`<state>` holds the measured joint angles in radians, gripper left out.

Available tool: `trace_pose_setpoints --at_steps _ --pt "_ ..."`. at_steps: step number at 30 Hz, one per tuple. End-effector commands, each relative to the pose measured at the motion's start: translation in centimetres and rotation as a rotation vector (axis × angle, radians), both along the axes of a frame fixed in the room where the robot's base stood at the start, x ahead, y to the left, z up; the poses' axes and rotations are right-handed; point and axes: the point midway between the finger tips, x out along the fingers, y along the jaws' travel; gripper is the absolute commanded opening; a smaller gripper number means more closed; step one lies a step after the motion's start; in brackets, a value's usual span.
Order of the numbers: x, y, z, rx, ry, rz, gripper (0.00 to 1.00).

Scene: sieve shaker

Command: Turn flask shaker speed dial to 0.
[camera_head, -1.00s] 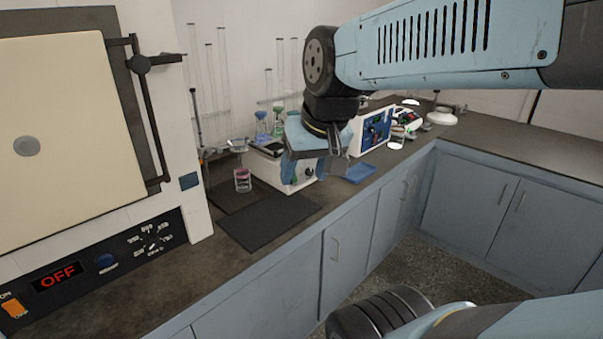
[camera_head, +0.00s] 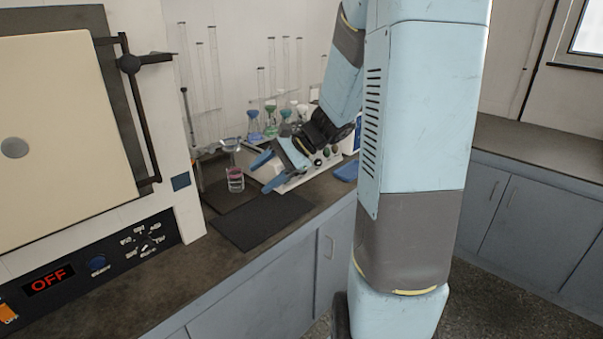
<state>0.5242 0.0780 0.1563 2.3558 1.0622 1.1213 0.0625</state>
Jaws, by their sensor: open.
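The flask shaker (camera_head: 300,179) is a white box on the counter behind the dark mat, with flasks (camera_head: 270,121) with blue and green parts on top. Small round controls (camera_head: 318,162) show on its front panel at the right. Their markings are too small to read, and I cannot tell which one is the speed dial. My gripper (camera_head: 264,173) is open and empty, with its blue fingers pointing left in front of the shaker's left part. The gripper body lies just left of the controls and hides part of the shaker.
A glass beaker with pink contents (camera_head: 235,181) stands left of my fingertips. A dark mat (camera_head: 258,220) lies in front. A furnace (camera_head: 60,130) with an OFF display fills the left. A blue tray (camera_head: 346,171) lies right of the shaker. My arm hides the counter farther right.

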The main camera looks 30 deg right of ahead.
Motion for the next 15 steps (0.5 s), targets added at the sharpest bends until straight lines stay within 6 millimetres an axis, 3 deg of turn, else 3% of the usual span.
trace_pose_setpoints --at_steps 8,15 --pt "5.8 -5.3 -3.7 0.317 0.097 -0.301 0.61" --pt "9.9 -11.8 -7.7 0.585 0.146 -0.581 0.61"
